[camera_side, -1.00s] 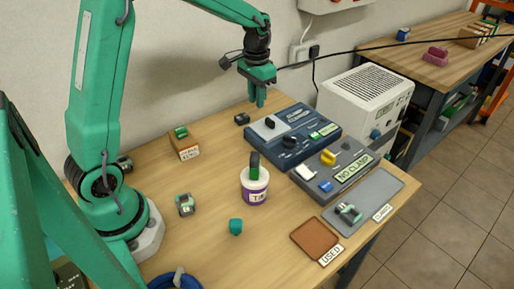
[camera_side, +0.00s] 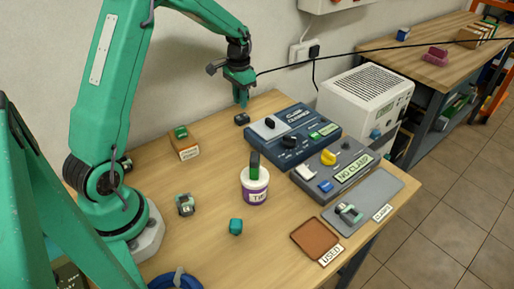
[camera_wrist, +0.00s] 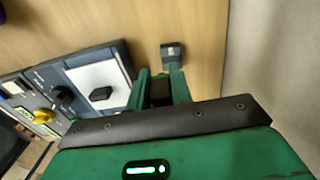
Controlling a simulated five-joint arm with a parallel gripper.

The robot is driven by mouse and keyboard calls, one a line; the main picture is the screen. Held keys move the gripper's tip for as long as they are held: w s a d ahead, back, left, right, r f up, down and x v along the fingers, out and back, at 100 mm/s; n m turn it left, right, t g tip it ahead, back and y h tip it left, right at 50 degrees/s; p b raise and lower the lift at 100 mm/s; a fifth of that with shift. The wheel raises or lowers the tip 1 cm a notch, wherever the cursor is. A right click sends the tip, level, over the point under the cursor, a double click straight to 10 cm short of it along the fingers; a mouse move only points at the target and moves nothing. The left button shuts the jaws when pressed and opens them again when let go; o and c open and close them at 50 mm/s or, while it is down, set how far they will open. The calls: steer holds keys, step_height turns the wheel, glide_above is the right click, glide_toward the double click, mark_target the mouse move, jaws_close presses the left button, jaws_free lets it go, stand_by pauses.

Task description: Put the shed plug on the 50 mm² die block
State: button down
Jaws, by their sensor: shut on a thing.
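My gripper (camera_side: 241,101) hangs above the back of the wooden table, shut on a small dark piece (camera_wrist: 161,91). The piece shows between the green fingers in the wrist view; its shape is mostly hidden, and I cannot confirm that it is the shed plug. A small dark grey block (camera_side: 242,118) stands on the table just below the fingertips and apart from them. In the wrist view this block (camera_wrist: 171,52) lies just beyond the fingers, with a paler patch on its face. I cannot read a size on any block.
Right of my gripper is a blue panel (camera_side: 322,147) with a knob. A tub (camera_side: 255,192) and a small tan box (camera_side: 186,152) stand left. Bare wood surrounds the dark block.

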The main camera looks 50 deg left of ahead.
mark_target(239, 118)
steer(key=shift+w+a+f, duration=0.15)
steer(key=shift+a+f, duration=0.35)
steer(key=shift+a, duration=0.35)
steer(key=shift+f, duration=2)
steer(key=shift+f, duration=0.1)
steer(key=c, duration=1.3)
jaws_free()
steer(key=shift+o, duration=0.2)
step_height(239, 118, up, 12)
